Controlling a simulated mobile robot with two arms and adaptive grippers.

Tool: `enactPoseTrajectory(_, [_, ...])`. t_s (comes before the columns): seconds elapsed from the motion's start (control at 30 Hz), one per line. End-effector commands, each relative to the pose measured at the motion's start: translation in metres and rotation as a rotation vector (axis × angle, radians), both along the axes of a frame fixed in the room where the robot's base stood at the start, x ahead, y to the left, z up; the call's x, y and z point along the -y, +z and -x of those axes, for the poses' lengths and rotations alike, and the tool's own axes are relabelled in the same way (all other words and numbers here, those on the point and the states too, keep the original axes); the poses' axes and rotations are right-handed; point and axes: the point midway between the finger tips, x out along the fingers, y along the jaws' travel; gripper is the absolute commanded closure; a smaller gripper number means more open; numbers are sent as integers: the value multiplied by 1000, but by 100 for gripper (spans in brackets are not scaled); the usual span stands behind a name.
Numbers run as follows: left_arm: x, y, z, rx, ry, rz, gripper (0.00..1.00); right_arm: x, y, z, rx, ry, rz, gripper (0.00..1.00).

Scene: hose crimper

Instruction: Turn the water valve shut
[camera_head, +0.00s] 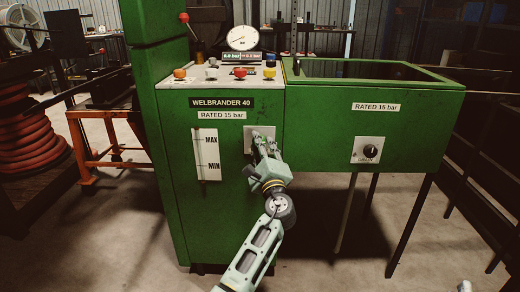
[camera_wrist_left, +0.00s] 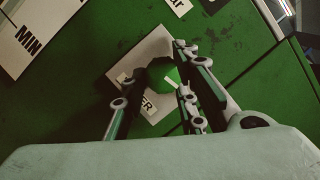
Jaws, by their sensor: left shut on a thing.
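The water valve is a green knob (camera_wrist_left: 163,74) with a white mark, on a pale plate (camera_wrist_left: 135,72) whose label shows only "ER" in the left wrist view. In the head view the plate (camera_head: 250,133) is on the front of the green machine, right of the MAX/MIN gauge. My left gripper (camera_head: 262,145) reaches up to the plate and covers the knob there. In the left wrist view the fingers of my left gripper (camera_wrist_left: 153,72) stand on both sides of the knob, shut on it.
The MAX/MIN level gauge (camera_head: 206,154) is close on the left. Coloured buttons, including a red one (camera_head: 240,73), and a pressure dial (camera_head: 242,38) are on top. A green tank (camera_head: 420,115) with a black knob (camera_head: 370,149) is at the right. The floor in front is clear.

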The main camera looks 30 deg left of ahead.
Motion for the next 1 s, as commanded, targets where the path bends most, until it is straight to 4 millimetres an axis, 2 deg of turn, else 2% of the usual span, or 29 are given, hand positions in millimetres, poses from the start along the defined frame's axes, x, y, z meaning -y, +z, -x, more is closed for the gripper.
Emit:
enactPoseTrajectory(0.03, [-2,-10,1,10,9,44,99,-1,4,2,31,2,-8,59])
enactPoseTrajectory(0.23, [0,-10,0,106,8,207,99,-1,23,8,125,8,-35,59])
enactPoseTrajectory(0.5, [3,-8,-1,240,9,427,99,-1,21,7,107,7,-30,59])
enactPoseTrajectory(0.77, [6,-6,-2,368,10,639,99,1,-13,-3,-73,-4,20,59])
enactPoseTrajectory(1.0, [8,-3,-3,485,10,832,99,10,-72,-2,-363,-21,94,59])
